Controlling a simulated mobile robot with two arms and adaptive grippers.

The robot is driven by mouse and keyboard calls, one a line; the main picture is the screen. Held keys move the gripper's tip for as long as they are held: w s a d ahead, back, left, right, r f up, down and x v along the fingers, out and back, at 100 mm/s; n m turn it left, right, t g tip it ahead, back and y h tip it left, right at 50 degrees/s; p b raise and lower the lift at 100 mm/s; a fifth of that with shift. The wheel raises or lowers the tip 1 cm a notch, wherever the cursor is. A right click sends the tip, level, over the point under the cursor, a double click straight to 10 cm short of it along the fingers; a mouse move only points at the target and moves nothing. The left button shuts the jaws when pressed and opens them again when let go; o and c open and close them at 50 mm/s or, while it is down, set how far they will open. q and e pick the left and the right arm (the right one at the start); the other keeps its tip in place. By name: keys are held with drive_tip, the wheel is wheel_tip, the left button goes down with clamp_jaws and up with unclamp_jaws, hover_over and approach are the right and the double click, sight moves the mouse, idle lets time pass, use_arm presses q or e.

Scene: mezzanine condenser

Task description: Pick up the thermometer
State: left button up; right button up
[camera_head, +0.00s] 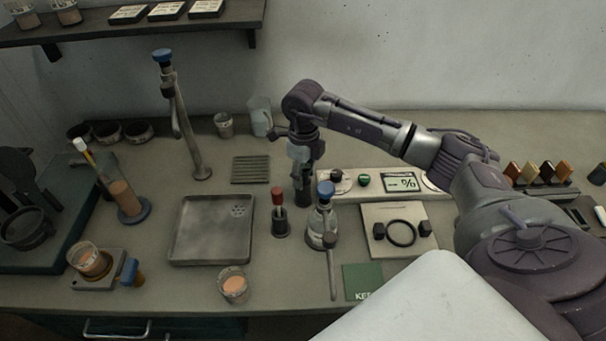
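No object is clearly identifiable as the thermometer. A slim grey rod with a dark round head (332,270) stands or lies in front of the blue-capped bottle (321,225) and may be it. A yellow stick with a white top (83,152) leans up from a cylinder at the left and is another slim candidate. My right gripper (303,193) points down at mid-bench, behind and left of the blue-capped bottle, apart from both sticks. Its fingers are dark and small, so I cannot tell whether they are open or hold anything. My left gripper is out of view.
A red-topped dropper-like item (279,215) stands close to my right gripper. A grey tray (176,250), a tall tap (190,135) and a small cup (234,288) are to the left. A scale-like display (402,183) and a plate with a black ring (380,215) are right.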

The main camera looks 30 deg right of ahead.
drive_tip(key=c, duration=0.5)
drive_tip(key=shift+r, duration=0.1)
